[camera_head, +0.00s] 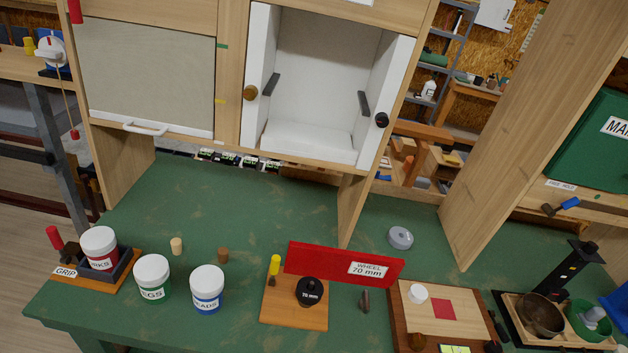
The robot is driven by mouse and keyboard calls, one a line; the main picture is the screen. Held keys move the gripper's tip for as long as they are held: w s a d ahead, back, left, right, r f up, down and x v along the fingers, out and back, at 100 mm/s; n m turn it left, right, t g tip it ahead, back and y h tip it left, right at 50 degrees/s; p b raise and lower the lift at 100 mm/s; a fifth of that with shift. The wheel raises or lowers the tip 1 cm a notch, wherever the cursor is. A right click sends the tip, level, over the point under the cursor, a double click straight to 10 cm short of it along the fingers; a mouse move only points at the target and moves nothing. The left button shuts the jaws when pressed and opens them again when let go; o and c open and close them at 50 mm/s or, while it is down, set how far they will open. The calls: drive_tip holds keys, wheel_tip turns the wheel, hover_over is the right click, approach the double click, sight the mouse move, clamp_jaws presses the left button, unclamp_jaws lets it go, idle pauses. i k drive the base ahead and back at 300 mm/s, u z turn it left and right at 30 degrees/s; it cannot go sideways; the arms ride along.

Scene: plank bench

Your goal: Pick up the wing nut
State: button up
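I cannot pick out a wing nut with certainty. A small dark grey upright piece (365,300) stands on the green bench (180,215), right of a small wooden board (293,312); its shape is too small to tell. A grey disc (400,238) lies farther back on the bench. My gripper is not in view.
Labelled jars (152,277) stand at the front left. A red board reading WHEEL 70 mm (343,264) stands mid-bench. A wooden block board (440,305) and a tray with a bowl (541,316) are at right. An open white cupboard (322,60) is above. The bench's left-middle is clear.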

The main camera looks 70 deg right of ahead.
sight(364, 304)
drive_tip(key=u, duration=0.45)
drive_tip(key=k, duration=1.35)
drive_tip(key=z, duration=1.95)
drive_tip(key=i, duration=1)
